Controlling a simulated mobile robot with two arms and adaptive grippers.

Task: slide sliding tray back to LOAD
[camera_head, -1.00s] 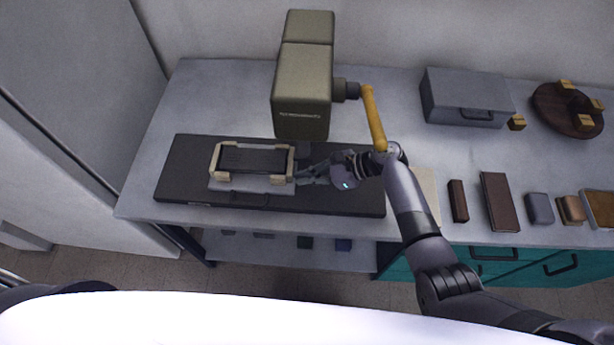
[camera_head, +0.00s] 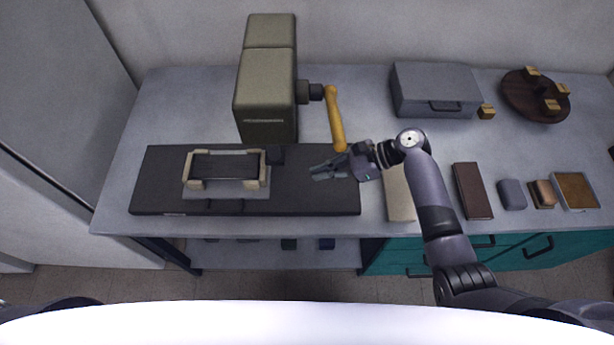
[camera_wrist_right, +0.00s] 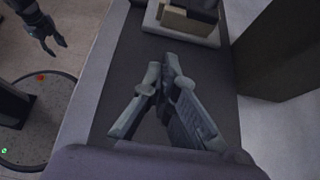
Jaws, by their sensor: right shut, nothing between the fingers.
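The sliding tray (camera_head: 226,190) is a pale plate with cream corner blocks around a dark inset block (camera_head: 226,165). It sits on the left part of the long black base (camera_head: 300,204). Part of it shows at the top of the right wrist view (camera_wrist_right: 183,26). My right gripper (camera_head: 314,170) is shut and empty above the right part of the base, to the right of the tray and clear of it. In the right wrist view the fingertips (camera_wrist_right: 170,62) are together. My left gripper (camera_wrist_right: 45,40) shows only in the right wrist view, over the floor, its fingers apart.
An olive press (camera_head: 266,95) with a yellow lever (camera_head: 335,118) stands behind the base. A grey case (camera_head: 436,92), a round wooden stand (camera_head: 540,95) and several small covers lie to the right. Clear table lies left of the press.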

